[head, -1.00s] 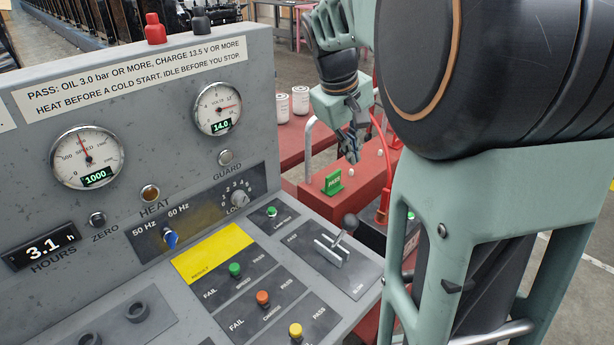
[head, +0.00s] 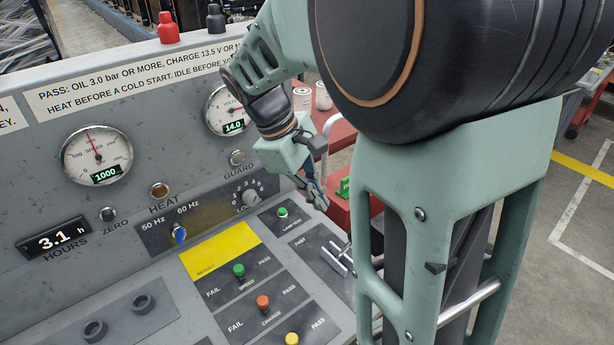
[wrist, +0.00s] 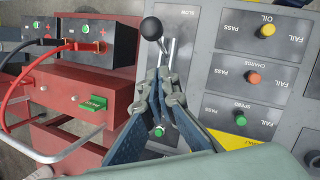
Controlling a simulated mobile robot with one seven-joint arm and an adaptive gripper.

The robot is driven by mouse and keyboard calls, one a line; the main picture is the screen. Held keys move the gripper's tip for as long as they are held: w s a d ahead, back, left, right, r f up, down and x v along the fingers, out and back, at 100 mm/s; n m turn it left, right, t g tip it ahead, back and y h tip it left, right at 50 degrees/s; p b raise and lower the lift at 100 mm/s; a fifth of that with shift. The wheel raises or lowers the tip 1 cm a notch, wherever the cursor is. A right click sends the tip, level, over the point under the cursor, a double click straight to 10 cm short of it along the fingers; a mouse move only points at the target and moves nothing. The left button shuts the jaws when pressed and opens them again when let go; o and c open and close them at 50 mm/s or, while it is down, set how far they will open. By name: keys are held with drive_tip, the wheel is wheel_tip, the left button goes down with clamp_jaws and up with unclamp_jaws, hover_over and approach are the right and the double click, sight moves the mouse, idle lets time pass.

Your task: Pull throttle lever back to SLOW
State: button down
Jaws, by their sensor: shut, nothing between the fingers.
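The throttle lever, a black ball knob on a metal stem, shows in the wrist view (wrist: 152,28), near the SLOW end of its dark plate (wrist: 186,42). In the head view my arm hides the knob; metal slot parts (head: 337,260) and the FAST lettering show. My gripper (head: 318,203) is shut and empty, above the panel near the plate's FAST end. In the wrist view its closed fingertips (wrist: 165,75) point toward the lever stem, below the knob. I cannot tell whether they touch anything.
Yellow (head: 291,339), orange (head: 263,302) and green (head: 239,270) buttons lie left of the throttle plate in the head view. The speed dial (head: 97,157) reads 1000.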

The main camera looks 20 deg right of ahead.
drive_tip(key=s+d+f, duration=0.2)
drive_tip(key=d+f, duration=0.2)
drive_tip(key=f, duration=0.1)
drive_tip(key=shift+s+f+p, duration=0.15)
drive_tip(key=shift+s+p, duration=0.15)
drive_tip(key=shift+p, duration=0.1)
drive_tip(key=shift+d, duration=0.1)
drive_tip(key=shift+t, duration=0.5)
drive_tip(key=s, duration=0.1)
drive_tip(key=s+d+f+b, duration=0.1)
drive_tip(key=s, duration=0.1)
drive_tip(key=s+b, duration=0.1)
drive_tip(key=shift+s+d+f, duration=0.15)
drive_tip(key=shift+s+d, duration=0.15)
